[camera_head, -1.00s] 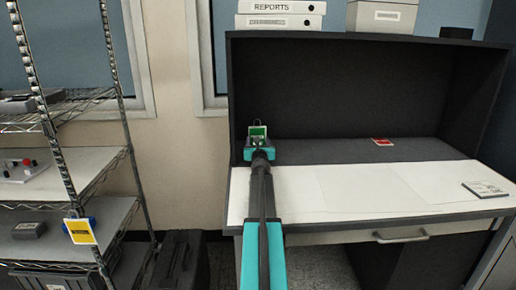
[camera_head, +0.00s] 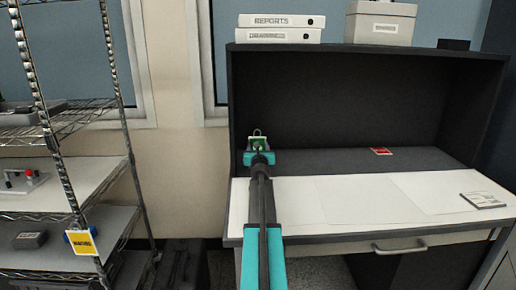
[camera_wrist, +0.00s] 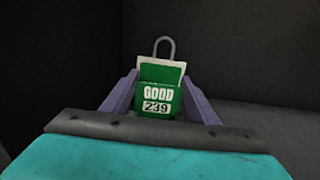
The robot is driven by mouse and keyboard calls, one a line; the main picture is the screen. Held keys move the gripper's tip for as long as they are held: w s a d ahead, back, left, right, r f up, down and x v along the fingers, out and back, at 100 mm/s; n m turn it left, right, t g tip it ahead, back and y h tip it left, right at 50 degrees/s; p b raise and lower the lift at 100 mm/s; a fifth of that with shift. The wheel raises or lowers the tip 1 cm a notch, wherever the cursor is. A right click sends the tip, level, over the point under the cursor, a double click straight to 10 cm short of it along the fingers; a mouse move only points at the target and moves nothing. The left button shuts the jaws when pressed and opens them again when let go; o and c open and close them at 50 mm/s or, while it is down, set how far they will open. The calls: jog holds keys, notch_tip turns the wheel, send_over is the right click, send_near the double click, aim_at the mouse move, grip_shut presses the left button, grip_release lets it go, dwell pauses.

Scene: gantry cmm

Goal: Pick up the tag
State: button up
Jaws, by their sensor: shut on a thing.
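A green tag (camera_wrist: 158,88) with a white border, a wire loop on top, and the words "GOOD" and "239" is between the fingers of my gripper (camera_wrist: 160,105) in the wrist view. My gripper is shut on the tag, which stands upright with its face toward the wrist camera. In the head view the tag (camera_head: 257,143) shows small at the end of my arm, above the back left of the desk (camera_head: 340,197). My gripper (camera_head: 259,151) hides what lies directly behind and below it.
Dark hutch walls enclose the back and sides. The desk middle is clear.

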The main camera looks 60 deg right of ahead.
jog(key=shift+r+p, duration=3.2)
jog(key=shift+r, duration=0.45)
